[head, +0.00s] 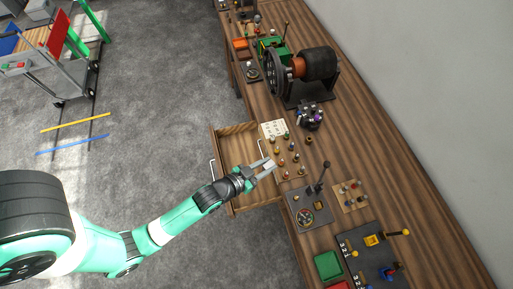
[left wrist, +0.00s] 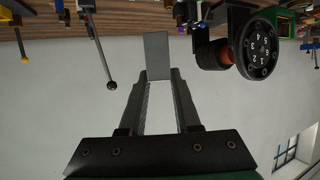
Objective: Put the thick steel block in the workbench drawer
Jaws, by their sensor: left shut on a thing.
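The thick steel block (left wrist: 157,55) is a plain grey rectangular piece, held upright at the fingertips in the left wrist view. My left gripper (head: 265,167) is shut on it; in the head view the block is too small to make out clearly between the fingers. The workbench drawer (head: 228,131) is pulled out from the bench's left side, and its wooden interior shows. My left gripper and wrist pass over the drawer, with the fingertips near the bench edge. The arm hides part of the drawer. My right gripper is not in view.
A board with several small knobs (head: 275,129) lies beside the drawer on the workbench (head: 400,190). A lever panel (head: 305,207) stands below it, and a dynamo with a black drum (head: 319,63) above. A green box (head: 328,265) sits at the bottom.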

